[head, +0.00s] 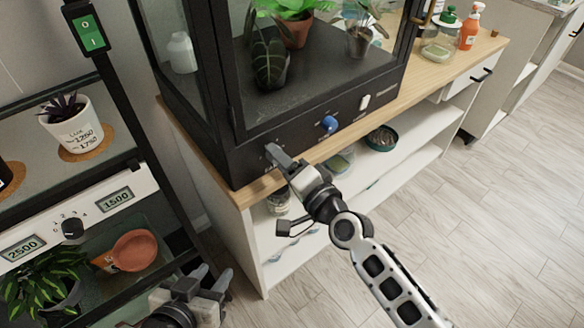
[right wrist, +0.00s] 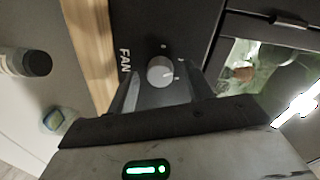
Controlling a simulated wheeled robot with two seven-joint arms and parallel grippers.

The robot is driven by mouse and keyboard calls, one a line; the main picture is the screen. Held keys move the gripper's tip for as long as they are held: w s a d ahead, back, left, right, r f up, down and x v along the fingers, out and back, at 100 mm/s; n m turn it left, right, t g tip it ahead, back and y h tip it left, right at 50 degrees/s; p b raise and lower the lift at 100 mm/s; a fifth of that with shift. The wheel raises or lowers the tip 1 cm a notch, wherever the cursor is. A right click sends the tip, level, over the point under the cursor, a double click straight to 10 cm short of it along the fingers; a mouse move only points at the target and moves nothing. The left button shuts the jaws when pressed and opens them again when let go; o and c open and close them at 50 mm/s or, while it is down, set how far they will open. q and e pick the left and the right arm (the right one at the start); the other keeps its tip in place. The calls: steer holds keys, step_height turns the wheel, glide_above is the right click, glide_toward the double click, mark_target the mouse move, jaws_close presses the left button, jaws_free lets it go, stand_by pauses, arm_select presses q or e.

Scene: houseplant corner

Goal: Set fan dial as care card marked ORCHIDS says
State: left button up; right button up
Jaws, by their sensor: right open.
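The fan dial (right wrist: 160,70) is a small round grey knob on the dark front panel, beside the white word FAN (right wrist: 124,61). Small pale marks surround it, too blurred to read, and I cannot tell its setting for sure. My right gripper (right wrist: 164,88) is open, with its fingers on either side of the dial; I cannot tell whether they touch it. In the head view my right gripper (head: 279,158) is at the left part of the cabinet's front panel and hides the dial. My left gripper (head: 211,277) is open and empty at the bottom. No ORCHIDS card shows.
The glass plant cabinet (head: 290,105) stands on a wooden top. Its panel also has a blue knob (head: 330,124) and a white switch (head: 364,101). A shelf rack with a black knob (head: 72,228) and displays stands left. Open floor lies right.

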steer(key=b+v, duration=0.1)
steer(key=v, duration=1.4)
steer(key=shift+s+d, duration=0.25)
steer(key=shift+s, duration=0.1)
steer(key=s+d+f+n+g+h+p, duration=0.1)
steer(key=s+d+f+n+g+h, duration=0.2)
steer(key=s+f+n+h, duration=0.3)
step_height(320, 180, down, 4)
steer(key=d+n, duration=0.1)
steer(key=n, duration=0.2)
steer(key=shift+d+g+h, duration=0.3)
steer(key=shift+d+g, duration=0.1)
